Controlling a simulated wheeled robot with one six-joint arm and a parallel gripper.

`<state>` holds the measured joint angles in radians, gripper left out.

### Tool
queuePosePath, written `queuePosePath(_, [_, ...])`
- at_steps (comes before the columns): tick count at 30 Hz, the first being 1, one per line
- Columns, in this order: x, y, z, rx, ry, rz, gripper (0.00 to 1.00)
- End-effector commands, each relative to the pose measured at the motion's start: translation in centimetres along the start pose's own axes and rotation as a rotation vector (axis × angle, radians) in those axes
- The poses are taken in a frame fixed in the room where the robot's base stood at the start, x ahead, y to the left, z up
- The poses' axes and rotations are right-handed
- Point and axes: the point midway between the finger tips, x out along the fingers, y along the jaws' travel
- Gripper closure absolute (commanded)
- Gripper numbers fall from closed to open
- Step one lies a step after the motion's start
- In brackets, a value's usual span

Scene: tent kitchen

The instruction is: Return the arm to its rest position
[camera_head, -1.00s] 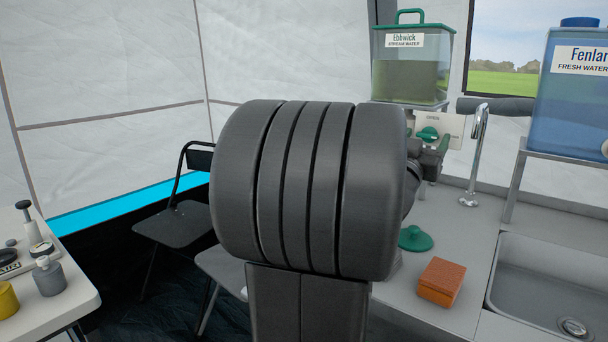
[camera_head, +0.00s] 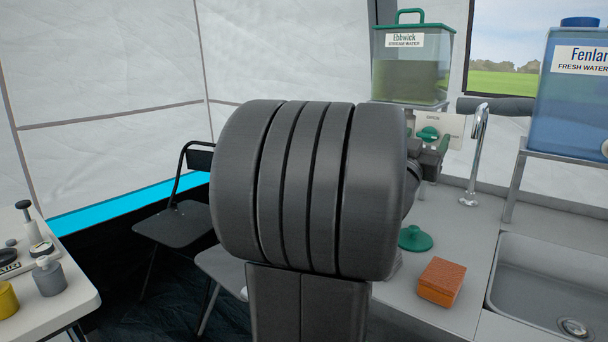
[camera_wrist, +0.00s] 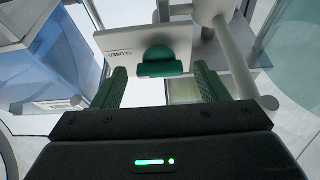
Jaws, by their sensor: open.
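My gripper (camera_wrist: 160,82) is open in the wrist view, its two green fingers spread apart. A green valve knob (camera_wrist: 160,62) shows ahead between the fingers, and I see no finger closed on it. The knob sits on a white plate (camera_wrist: 120,45) lettered CLOSED, which appears upside down there. In the head view my large dark arm link fills the middle, and part of my gripper (camera_head: 432,158) shows behind it, just below the knob (camera_head: 428,133). The rest of the arm is mostly hidden.
A stream water tank (camera_head: 410,75) stands above the plate, and a blue fresh water tank (camera_head: 575,110) is at right. A folding chair (camera_head: 178,222) stands left.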

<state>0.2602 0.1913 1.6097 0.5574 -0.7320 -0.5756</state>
Motion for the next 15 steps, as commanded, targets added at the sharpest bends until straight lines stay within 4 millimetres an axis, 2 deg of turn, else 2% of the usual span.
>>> queuePosePath(1, [-0.33, 0.07, 0.74, -0.019, -0.001, -0.007, 0.33])
queuePosePath(15, [0.06, 0.49, -0.15, -0.43, -0.002, -0.177, 0.33])
